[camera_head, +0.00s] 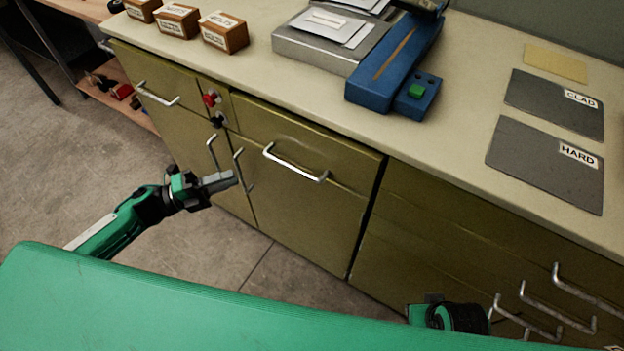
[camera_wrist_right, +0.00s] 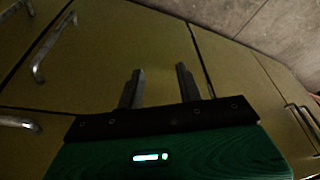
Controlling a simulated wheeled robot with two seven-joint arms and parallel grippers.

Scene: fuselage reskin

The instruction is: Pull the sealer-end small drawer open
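The olive cabinet has small top drawers at the left (camera_head: 155,80) and middle (camera_head: 300,140), with bar handles (camera_head: 158,97) and (camera_head: 295,165). More drawers (camera_head: 450,235) with several stacked handles (camera_head: 543,303) are at the lower right. All drawer fronts look closed; no label shows which is the sealer end. My left gripper (camera_head: 230,180) is in front of the left doors, near their upright handles, its fingers seen side-on. My right gripper (camera_wrist_right: 156,70) is open and empty before an olive front, with handles (camera_wrist_right: 52,48) to its left; its fingers are hidden in the head view.
The cream counter (camera_head: 460,110) carries a blue tool with a green button (camera_head: 416,91), grey sheets marked CLAD (camera_head: 550,100) and HARD (camera_head: 545,160), and small wooden boxes (camera_head: 225,35). Red and black knobs (camera_head: 210,98) sit between drawers. Floor (camera_head: 215,250) is clear before the doors.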

